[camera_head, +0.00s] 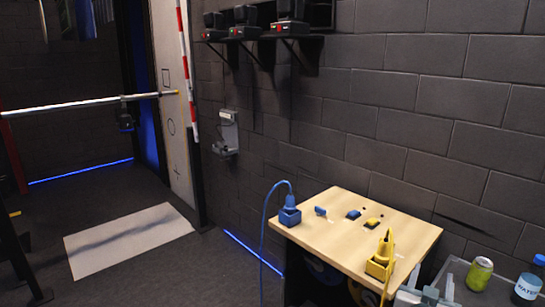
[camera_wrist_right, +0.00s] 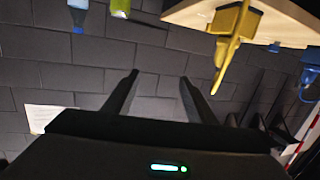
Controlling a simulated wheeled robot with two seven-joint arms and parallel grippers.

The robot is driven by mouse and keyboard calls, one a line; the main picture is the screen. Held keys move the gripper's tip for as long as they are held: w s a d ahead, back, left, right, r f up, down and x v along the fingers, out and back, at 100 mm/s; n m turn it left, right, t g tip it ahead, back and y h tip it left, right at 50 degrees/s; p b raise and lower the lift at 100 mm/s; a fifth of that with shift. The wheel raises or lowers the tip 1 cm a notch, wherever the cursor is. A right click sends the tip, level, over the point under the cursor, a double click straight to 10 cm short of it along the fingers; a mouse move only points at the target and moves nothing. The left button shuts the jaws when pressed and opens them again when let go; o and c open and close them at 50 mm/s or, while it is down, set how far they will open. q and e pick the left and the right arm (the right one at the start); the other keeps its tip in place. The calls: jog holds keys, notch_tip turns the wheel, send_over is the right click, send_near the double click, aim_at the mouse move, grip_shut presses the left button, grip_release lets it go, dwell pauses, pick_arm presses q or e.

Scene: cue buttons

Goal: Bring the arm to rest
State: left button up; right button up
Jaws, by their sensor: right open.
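My right gripper (camera_head: 432,277) shows at the bottom edge of the head view, just off the table's front right corner. In the right wrist view its two dark fingers (camera_wrist_right: 158,80) stand apart with nothing between them. The wooden table (camera_head: 335,225) carries a blue button piece (camera_head: 320,211), another blue one (camera_head: 353,214) and a small yellow one (camera_head: 373,223). A yellow upright device (camera_head: 381,263) stands at its front edge, beside my right gripper and apart from it. My left gripper is not in view.
A blue box (camera_head: 290,216) with a cable sits on the table's left corner. A green can (camera_head: 480,273) and a water bottle (camera_head: 530,280) stand right of my gripper. A dark brick wall (camera_head: 400,130) rises behind.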

jog(key=s+a+f+n+g+y, duration=0.2)
jog(key=s+a+f+g+y, duration=0.15)
jog(key=s+f, duration=0.6)
jog(key=s+a+f+n+g+y, duration=0.2)
jog(key=s+a+f+n+y, duration=0.15)
jog(key=s+f, duration=0.55)
jog(key=s+a+f+n+g+y, duration=0.25)
jog(key=s+a+f, duration=0.2)
jog(key=s, duration=0.55)
jog(key=s+a+f+n+g+y, duration=0.1)
jog(key=s+a+f+g, duration=0.3)
jog(key=s, duration=0.6)
notch_tip(320, 180, down, 34)
jog(key=s+a+r+b, duration=0.1)
jog(key=b, duration=0.4)
jog(key=s+d+f+b, duration=0.1)
jog(key=s+f+b, duration=0.1)
jog(key=s+f, duration=0.7)
jog(key=s+d+f+g+b, duration=0.1)
jog(key=s+f+b, duration=0.2)
jog(key=s+f, duration=0.6)
notch_tip(320, 180, down, 5)
jog(key=shift+d+r+h, duration=0.15)
jog(key=shift+d+h, duration=0.2)
jog(key=shift+d, duration=0.05)
